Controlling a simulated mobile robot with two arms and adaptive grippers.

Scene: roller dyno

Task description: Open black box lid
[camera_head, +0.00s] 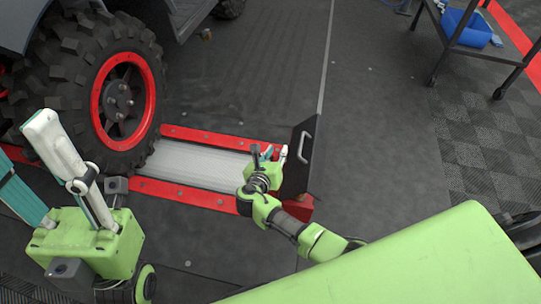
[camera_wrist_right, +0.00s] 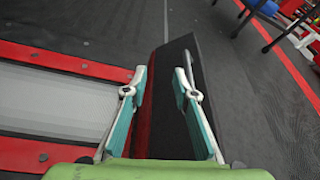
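The black box (camera_head: 300,160) shows as a dark panel at the right end of the red-framed roller bed, with a grey bar handle (camera_head: 305,148) on its face. I cannot tell how far its lid is open. My right gripper (camera_head: 270,153) is at the panel's left side, open. In the right wrist view, its fingers (camera_wrist_right: 161,74) are spread and the black panel (camera_wrist_right: 177,100) shows between them. The handle (camera_wrist_right: 198,84) appears just beyond the right finger; contact is unclear. My left gripper (camera_head: 20,150) is at the left, its fingers apart and empty, far from the box.
A large tyre with a red rim (camera_head: 124,100) stands at the left end of the roller bed (camera_head: 195,165). A cart (camera_head: 480,52) with a blue bin (camera_head: 466,27) stands at the upper right. The grey floor right of the box is clear.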

